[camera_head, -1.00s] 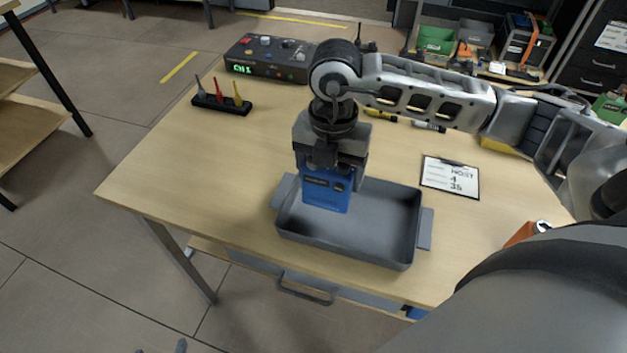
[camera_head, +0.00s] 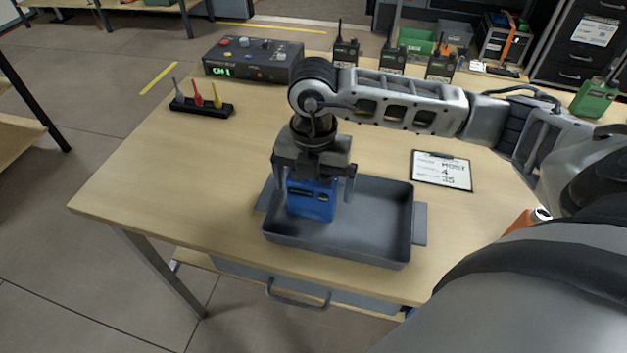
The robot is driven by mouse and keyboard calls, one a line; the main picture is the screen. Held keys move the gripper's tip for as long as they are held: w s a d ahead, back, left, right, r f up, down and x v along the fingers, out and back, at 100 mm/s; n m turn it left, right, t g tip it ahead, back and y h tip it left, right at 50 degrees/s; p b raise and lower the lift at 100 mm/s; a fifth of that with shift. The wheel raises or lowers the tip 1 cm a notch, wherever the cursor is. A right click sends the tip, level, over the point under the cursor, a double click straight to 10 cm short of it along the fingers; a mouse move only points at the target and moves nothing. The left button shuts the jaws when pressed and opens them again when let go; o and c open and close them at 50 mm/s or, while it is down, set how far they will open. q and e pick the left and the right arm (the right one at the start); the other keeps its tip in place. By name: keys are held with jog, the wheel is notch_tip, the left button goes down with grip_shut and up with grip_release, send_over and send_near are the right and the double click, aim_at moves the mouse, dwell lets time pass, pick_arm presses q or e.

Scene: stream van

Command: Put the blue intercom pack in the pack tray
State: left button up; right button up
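The blue intercom pack (camera_head: 311,203) stands roughly upright inside the grey pack tray (camera_head: 384,247), in its left part. The tray rests on the wooden table near its front edge. My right gripper (camera_head: 315,190) is directly above the pack, pointing down, with its fingers spread on either side of it. The fingers look open, with a small gap showing at the pack's right side. The pack's top is partly hidden by the gripper. My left gripper is not in view.
A clipboard (camera_head: 441,170) lies right of the tray. A control box (camera_head: 253,61) and a rack of coloured markers (camera_head: 202,106) stand at the back left. Dark radios (camera_head: 393,60) stand behind my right arm. The table left of the tray is clear.

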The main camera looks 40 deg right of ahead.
jog(key=shift+r, duration=0.1)
notch_tip(320, 180, up, 12)
jog(key=shift+r, duration=0.1)
dwell(0.5)
dwell(0.4)
